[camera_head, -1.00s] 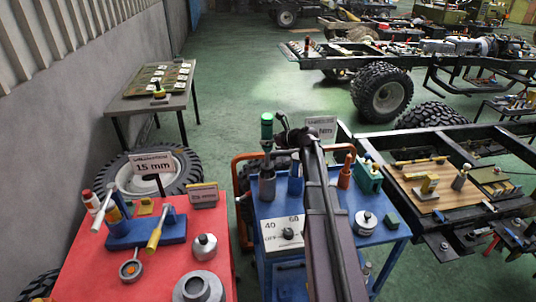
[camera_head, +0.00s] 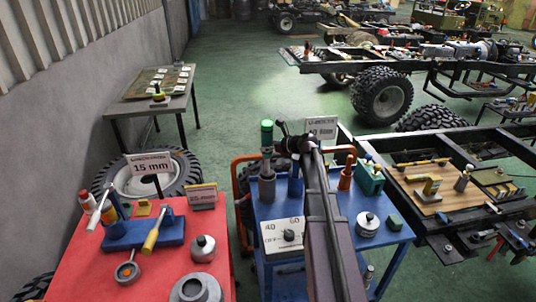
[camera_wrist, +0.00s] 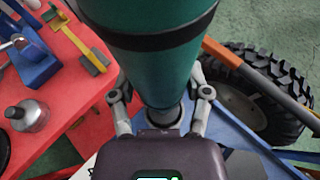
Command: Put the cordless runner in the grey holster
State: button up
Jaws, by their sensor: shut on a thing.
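The cordless runner (camera_head: 267,133) has a green body, and it stands upright above the grey holster (camera_head: 267,189) on the blue trolley. Its lower end meets the holster's mouth in the head view. I cannot tell how far inside it is. My gripper (camera_head: 275,147) is shut on the runner from the right. In the wrist view the green body (camera_wrist: 158,68) with a black band fills the top middle, narrowing to a grey lower part. My gripper's fingers (camera_wrist: 164,97) lie on both sides of it. The holster is not clear in the wrist view.
A blue holder (camera_head: 295,187) stands just right of the holster. An orange tool (camera_head: 346,174), a green box (camera_head: 370,178), a dial box (camera_head: 283,236) and a lidded pot (camera_head: 367,224) share the trolley. The red table (camera_head: 80,270) is to the left.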

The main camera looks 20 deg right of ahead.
jog(key=shift+f+b, duration=0.55)
jog(key=shift+f, duration=0.35)
jog(key=o, duration=1.3)
jog(key=shift+o, duration=0.2)
jog(key=shift+s+r, duration=0.1)
jog(key=shift+r, duration=0.1)
jog(key=p+v, duration=0.4)
jog(key=v, duration=0.7)
jog(key=shift+s+d+p, duration=0.25)
jog(key=shift+s+p, duration=0.05)
jog(key=shift+p, duration=0.05)
jog(key=shift+r, duration=0.1)
